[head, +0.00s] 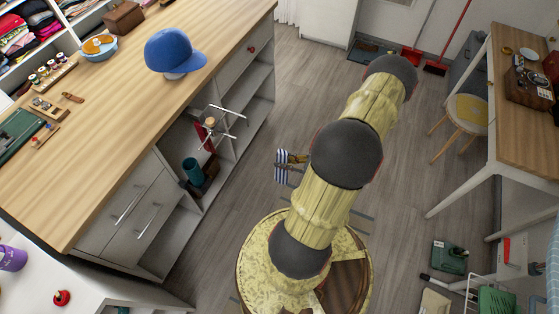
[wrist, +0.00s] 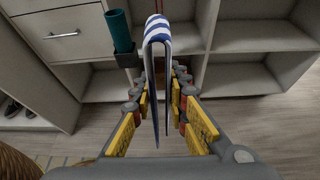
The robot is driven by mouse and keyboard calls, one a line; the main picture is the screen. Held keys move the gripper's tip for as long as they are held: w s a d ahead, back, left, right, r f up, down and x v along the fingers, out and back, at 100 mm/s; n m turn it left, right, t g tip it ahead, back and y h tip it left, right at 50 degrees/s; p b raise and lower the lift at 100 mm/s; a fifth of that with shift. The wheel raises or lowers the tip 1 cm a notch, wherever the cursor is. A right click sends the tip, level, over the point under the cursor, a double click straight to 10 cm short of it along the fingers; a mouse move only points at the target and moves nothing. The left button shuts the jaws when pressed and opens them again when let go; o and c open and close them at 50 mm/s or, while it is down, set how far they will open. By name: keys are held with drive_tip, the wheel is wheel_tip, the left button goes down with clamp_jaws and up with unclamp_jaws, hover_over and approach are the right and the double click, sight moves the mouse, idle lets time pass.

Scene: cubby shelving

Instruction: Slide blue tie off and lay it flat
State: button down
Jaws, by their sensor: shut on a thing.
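The blue tie, striped blue and white, hangs folded over in the wrist view (wrist: 158,32), its two lengths dropping between my fingers. In the head view the tie (head: 281,172) is a small striped piece beside my arm, out over the floor in front of the counter's shelves. My gripper (wrist: 165,88) is shut on the tie, with yellow-padded fingers on either side of it. In the head view my gripper (head: 297,160) is mostly hidden behind my arm. The tie looks clear of the shelves, though its lower ends are hard to make out.
A metal rack (head: 220,122) stands in the open cubbies under the wooden counter (head: 120,130). A teal cylinder (head: 193,171) is lower left, also in the wrist view (wrist: 119,31). A blue cap (head: 174,50) sits on the counter; its front part is mostly clear. A desk (head: 525,90) stands right.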

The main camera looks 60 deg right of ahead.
drive_tip(key=shift+s+d+r, duration=0.1)
drive_tip(key=shift+s+d, duration=0.05)
drive_tip(key=shift+s, duration=1.2)
